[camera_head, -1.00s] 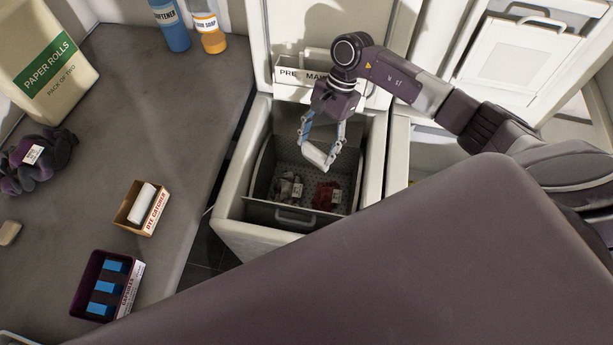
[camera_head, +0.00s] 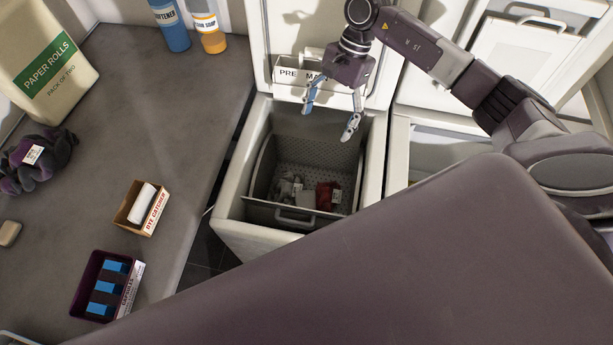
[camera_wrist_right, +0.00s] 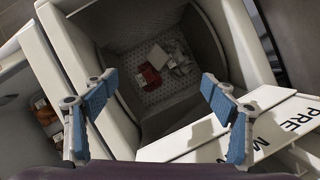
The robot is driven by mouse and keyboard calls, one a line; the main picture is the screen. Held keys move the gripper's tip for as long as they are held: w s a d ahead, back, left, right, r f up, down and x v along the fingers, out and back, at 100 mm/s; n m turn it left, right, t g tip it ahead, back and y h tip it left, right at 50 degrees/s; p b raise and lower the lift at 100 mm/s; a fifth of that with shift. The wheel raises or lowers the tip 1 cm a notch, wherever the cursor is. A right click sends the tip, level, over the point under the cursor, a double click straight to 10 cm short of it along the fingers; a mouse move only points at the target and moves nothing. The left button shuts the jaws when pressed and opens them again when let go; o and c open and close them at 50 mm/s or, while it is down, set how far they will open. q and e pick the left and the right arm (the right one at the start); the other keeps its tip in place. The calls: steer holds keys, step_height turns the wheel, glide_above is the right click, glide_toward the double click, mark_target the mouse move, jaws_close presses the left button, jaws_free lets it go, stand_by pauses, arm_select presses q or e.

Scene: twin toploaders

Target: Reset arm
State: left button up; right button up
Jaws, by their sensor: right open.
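My right gripper (camera_head: 330,122) is open and empty above the back part of the left toploader's (camera_head: 262,240) open drum. In the right wrist view its two blue-padded fingers (camera_wrist_right: 158,118) are spread wide with nothing between them. Inside the drum (camera_head: 300,155) lie a red cloth item (camera_head: 325,195) and a grey-white item (camera_head: 291,189), well below the fingers. Both also show in the right wrist view, the red one (camera_wrist_right: 150,76) beside the grey-white one (camera_wrist_right: 178,62). My left gripper is in no view.
A tray labelled PRE and MAIN (camera_head: 288,73) is by the lid, close to my right gripper. The right toploader (camera_head: 425,140) stands open alongside. The counter (camera_head: 170,110) at left holds a dye catcher box (camera_head: 130,213), a capsule box (camera_head: 88,300), bottles (camera_head: 208,36) and paper rolls (camera_head: 75,90).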

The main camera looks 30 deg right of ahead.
steer(key=v, duration=0.3)
steer(key=shift+d+r, duration=0.1)
steer(key=shift+r, duration=0.25)
steer(key=shift+f, duration=0.1)
